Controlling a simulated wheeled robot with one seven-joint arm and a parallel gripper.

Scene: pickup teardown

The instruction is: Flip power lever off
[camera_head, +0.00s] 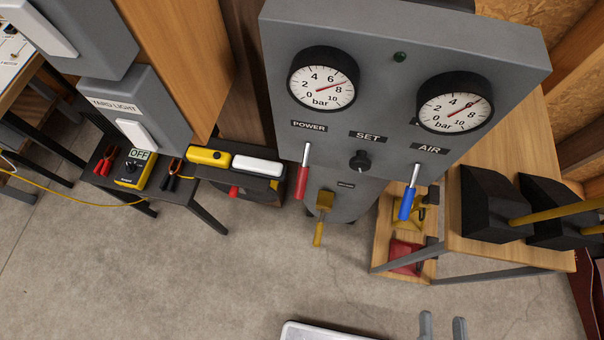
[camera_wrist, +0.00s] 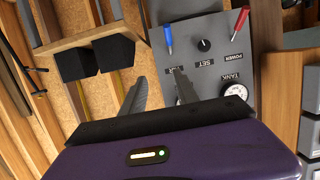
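The grey control panel (camera_head: 340,130) stands upright at the back centre in the head view. Its red-handled power lever (camera_head: 302,180) points downward below the POWER label. The same lever (camera_wrist: 241,19) shows at the upper right in the wrist view, which is turned roughly upside down. A blue-handled lever (camera_head: 407,203) hangs below the AIR label; it also shows in the wrist view (camera_wrist: 168,36). My gripper (camera_head: 442,327) is at the bottom edge of the head view, in front of the panel and touching neither lever. Its fingers (camera_wrist: 160,88) are apart, with nothing between them.
A black SET knob (camera_head: 360,161) sits between the levers, below two gauges (camera_head: 322,80). A yellow-handled lever (camera_head: 320,217) is lower on the panel. A white tray (camera_head: 335,332) is at bottom centre. Open floor lies left.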

